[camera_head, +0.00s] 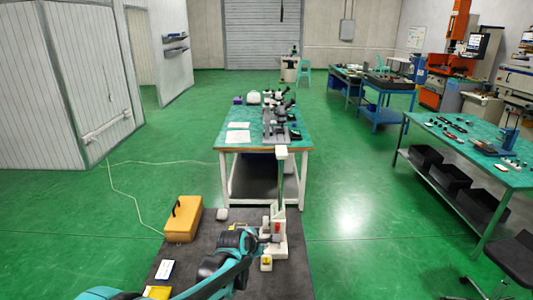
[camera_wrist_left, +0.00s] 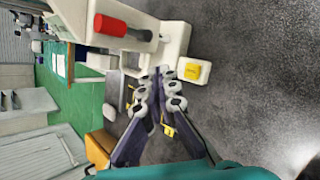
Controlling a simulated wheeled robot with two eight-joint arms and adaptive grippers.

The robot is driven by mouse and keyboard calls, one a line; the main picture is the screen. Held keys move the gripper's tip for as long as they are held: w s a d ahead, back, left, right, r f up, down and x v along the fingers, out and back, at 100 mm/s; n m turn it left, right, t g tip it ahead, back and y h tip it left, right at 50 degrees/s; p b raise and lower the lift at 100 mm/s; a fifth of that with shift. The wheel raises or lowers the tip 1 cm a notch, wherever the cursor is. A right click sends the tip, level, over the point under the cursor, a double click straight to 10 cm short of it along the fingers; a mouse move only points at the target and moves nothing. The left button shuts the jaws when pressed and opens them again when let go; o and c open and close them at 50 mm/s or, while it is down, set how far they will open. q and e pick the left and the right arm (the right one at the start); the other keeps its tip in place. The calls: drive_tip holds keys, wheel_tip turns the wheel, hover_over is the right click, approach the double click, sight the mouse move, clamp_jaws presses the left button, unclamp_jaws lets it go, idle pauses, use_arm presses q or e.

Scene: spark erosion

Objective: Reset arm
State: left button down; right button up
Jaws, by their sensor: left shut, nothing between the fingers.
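My left arm (camera_head: 215,272) reaches in from the bottom left in the head view. My left gripper (camera_head: 265,240) is beside a white device with a red part (camera_head: 277,227). In the left wrist view the gripper's fingers (camera_wrist_left: 157,73) come together at the tips with nothing held between them. The white device's red cylinder (camera_wrist_left: 110,26) lies above the fingertips there. A small white block with a yellow top (camera_wrist_left: 193,71) sits just right of the fingertips; it also shows in the head view (camera_head: 267,263). My right gripper is not in view.
A green-topped table (camera_head: 238,148) with instruments stands ahead. Another workbench (camera_head: 440,130) and a black stool (camera_head: 512,262) are at the right. Green floor (camera_head: 350,200) is open between them.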

use_arm(q)
drive_tip(key=s+a+m+y+b, duration=0.1)
drive_tip(key=s+a+m, duration=0.3)
drive_tip(key=s, duration=0.4)
drive_tip(key=s+a+m+b, duration=0.3)
drive_tip(key=s+a+m, duration=0.1)
drive_tip(key=s+m, duration=0.2)
drive_tip(key=s+a+r+m+y+b, duration=0.1)
drive_tip(key=s+a+m, duration=0.3)
drive_tip(key=s, duration=0.5)
drive_tip(key=shift+s+a+m+g+y+b, duration=0.3)
drive_tip(key=shift+s+a+m+b, duration=0.1)
drive_tip(key=shift+a, duration=0.2)
drive_tip(key=s+a+f+m+b, duration=0.1)
drive_tip(key=s+f+m, duration=0.1)
drive_tip(key=s+m, duration=0.1)
drive_tip(key=s+a+f+m+y, duration=0.1)
drive_tip(key=s+a+f+m, duration=0.1)
drive_tip(key=s, duration=0.4)
drive_tip(key=shift+a+f+m+b, duration=0.2)
drive_tip(key=shift+f+m+b, duration=0.2)
drive_tip(key=shift+m, duration=0.3)
